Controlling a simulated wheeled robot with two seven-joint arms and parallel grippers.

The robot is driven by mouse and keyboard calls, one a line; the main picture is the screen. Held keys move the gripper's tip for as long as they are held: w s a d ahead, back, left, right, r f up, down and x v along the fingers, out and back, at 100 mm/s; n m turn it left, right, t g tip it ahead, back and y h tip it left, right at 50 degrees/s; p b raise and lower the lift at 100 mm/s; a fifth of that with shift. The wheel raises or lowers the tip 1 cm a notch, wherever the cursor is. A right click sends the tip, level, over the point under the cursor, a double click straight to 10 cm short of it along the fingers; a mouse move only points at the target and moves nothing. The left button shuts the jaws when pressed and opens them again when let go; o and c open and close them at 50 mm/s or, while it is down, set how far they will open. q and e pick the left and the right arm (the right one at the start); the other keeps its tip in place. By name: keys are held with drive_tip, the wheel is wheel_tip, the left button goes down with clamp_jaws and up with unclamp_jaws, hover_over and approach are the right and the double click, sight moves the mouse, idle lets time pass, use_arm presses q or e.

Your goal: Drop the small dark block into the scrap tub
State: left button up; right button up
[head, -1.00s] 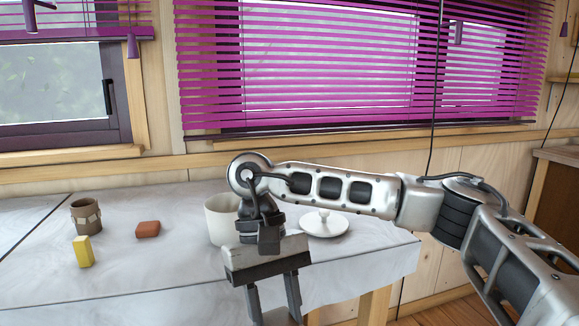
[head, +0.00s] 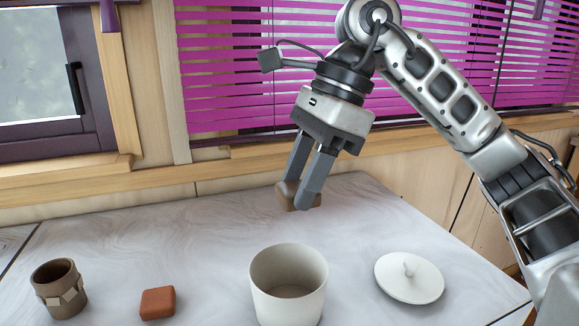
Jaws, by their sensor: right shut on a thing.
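My right gripper (head: 301,193) points down and is shut on a small brown block (head: 287,196), which shows at its fingertips. The fingers hide part of the block. The gripper holds it up behind and above the white tub (head: 262,296), apart from it. The tub stands upright with its top open, and what I see of its inside looks empty. My left gripper is out of view.
A white round lid with a knob (head: 410,281) lies right of the tub. A reddish-brown block (head: 158,303) and a brown cup with a banded side (head: 59,291) stand to the left on the pale marbled table (head: 215,240). Window blinds (head: 225,75) hang behind.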

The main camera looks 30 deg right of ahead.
wheel_tip(320, 180, down, 5)
drive_tip(key=b, duration=0.4)
drive_tip(key=shift+s+f, duration=0.1)
drive_tip(key=shift+f, duration=0.1)
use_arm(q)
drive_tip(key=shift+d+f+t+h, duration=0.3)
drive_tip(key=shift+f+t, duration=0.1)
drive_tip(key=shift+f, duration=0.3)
use_arm(e)
drive_tip(key=o, duration=1.1)
drive_tip(key=shift+o, duration=0.2)
use_arm(q)
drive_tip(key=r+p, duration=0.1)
drive_tip(key=p, duration=0.2)
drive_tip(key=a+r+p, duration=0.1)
drive_tip(key=p, duration=0.2)
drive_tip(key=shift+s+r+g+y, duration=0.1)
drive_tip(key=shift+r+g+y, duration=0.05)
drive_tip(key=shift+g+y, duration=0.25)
use_arm(e)
drive_tip(key=v, duration=1.6)
